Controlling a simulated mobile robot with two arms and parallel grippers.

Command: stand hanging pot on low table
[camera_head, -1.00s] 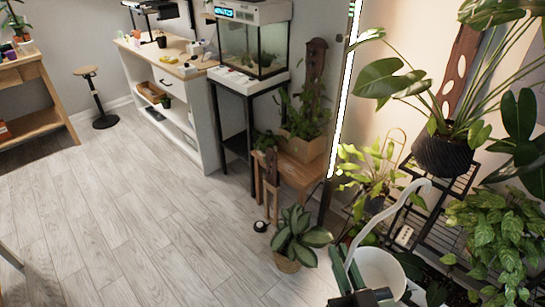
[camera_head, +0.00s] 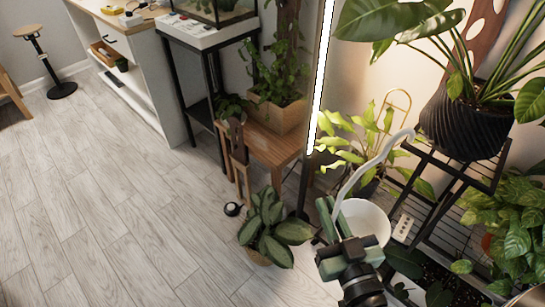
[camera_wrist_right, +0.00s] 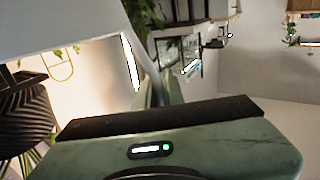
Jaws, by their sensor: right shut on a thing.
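The white hanging pot (camera_head: 366,222) has a long curved pale hanger that ends in a hook above it. My right gripper (camera_head: 332,213) is shut on the hanging pot and holds it up at the lower right of the head view. In the right wrist view, my right gripper's green fingers (camera_wrist_right: 155,92) show, with a large white surface, apparently the pot, at the upper left. The low wooden table (camera_head: 284,150) stands farther back, left of the pot and apart from it. A wooden planter box stands on it. My left gripper is not in view.
A leafy potted plant (camera_head: 268,222) stands on the floor in front of the low table. A wooden planter box (camera_head: 276,113) fills much of its top. A black wire plant stand (camera_head: 445,185) with a dark ribbed pot (camera_head: 465,125) is at right.

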